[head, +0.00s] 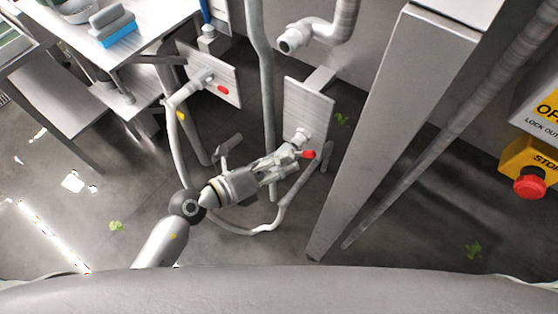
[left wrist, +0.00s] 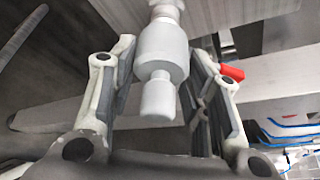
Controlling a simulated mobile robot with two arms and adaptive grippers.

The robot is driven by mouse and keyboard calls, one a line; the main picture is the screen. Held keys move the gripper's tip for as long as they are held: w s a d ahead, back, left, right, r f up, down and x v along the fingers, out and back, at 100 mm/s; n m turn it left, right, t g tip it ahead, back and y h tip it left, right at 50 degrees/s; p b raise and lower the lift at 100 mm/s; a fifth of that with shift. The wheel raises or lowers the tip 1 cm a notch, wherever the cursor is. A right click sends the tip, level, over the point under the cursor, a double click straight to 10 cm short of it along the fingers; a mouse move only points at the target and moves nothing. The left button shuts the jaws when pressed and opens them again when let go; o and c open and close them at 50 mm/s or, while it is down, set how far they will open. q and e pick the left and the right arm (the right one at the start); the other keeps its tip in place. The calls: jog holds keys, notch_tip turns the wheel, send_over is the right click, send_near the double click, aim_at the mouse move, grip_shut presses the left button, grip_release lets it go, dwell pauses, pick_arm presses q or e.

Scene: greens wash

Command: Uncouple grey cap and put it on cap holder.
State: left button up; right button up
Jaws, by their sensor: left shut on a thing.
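My left gripper (head: 285,160) reaches up to a wall plate (head: 308,108) near the middle of the head view. In the left wrist view its fingers (left wrist: 162,85) are shut on the grey cap (left wrist: 163,55), one on each side. The cap has a wide body and a narrower rounded end, and is in line with a pale fitting (left wrist: 166,8) behind it. Whether cap and fitting are still joined I cannot tell. In the head view the fingers mostly hide the cap. I cannot make out the cap holder for certain. My right gripper is not in view.
A red lever (head: 308,154) sits just beside the fingers; it also shows in the left wrist view (left wrist: 232,72). A grey hose (head: 283,205) loops below. A second plate (head: 222,82) is at left, a tall post (head: 400,110) at right. A red stop button (head: 530,186) is far right.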

aim_at(297, 148)
pick_arm(q)
jog(key=shift+p, duration=0.6)
dwell(0.7)
jog(key=shift+w+d+r+p, duration=0.1)
jog(key=shift+w+d+p, duration=0.25)
jog(key=shift+w+d, duration=0.45)
jog(key=shift+w+d+p, duration=0.35)
jog(key=shift+w+d, duration=0.15)
jog(key=shift+w, duration=0.5)
dwell(0.4)
jog(key=o, duration=1.2)
jog(key=shift+w+d, duration=0.1)
jog(key=v, duration=1.2)
